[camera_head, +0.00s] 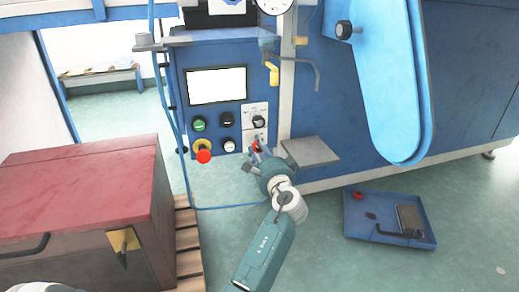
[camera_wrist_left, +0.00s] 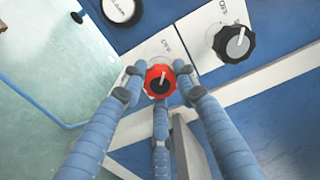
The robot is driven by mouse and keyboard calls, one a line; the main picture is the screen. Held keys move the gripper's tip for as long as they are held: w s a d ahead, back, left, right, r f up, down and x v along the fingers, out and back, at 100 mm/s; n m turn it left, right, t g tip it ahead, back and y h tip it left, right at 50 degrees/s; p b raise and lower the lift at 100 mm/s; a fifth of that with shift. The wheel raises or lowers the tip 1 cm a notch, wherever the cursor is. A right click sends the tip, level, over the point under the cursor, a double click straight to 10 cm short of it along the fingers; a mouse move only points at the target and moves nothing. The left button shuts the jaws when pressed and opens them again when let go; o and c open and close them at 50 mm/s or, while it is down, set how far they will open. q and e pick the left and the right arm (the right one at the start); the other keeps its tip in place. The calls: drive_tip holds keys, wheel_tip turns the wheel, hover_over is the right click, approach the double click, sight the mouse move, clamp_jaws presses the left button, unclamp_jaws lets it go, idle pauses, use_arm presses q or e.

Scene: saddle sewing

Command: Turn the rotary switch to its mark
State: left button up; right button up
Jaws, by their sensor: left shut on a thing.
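The control panel (camera_head: 226,110) is on the front of the blue machine. A red rotary switch (camera_wrist_left: 159,79) with a pale pointer line sits on a white plate; its pointer points up in the left wrist view. In the head view it shows only as a bit of red (camera_head: 256,146), mostly hidden by my fingers. My left gripper (camera_head: 259,151) is shut on this red knob, with blue fingers around its sides and below in the wrist view (camera_wrist_left: 161,87). A black rotary switch (camera_head: 259,122) sits just above it, also seen in the wrist view (camera_wrist_left: 235,43). My right gripper is not in view.
A red mushroom button (camera_head: 204,156), green button (camera_head: 199,125) and white button (camera_head: 229,145) are left of the gripper. A grey plate (camera_head: 311,151) juts out at the right. A blue tray (camera_head: 361,230) lies on the floor; a red-topped cabinet (camera_head: 85,175) stands left.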

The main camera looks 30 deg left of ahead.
use_arm(q)
drive_tip(key=shift+a, duration=0.15)
drive_tip(key=o, duration=1.2)
drive_tip(key=shift+s, duration=0.1)
drive_tip(key=shift+c, duration=0.2)
drive_tip(key=shift+s+d, duration=0.25)
drive_tip(key=shift+d, duration=0.2)
drive_tip(key=v, duration=0.6)
drive_tip(key=shift+s+d, duration=0.2)
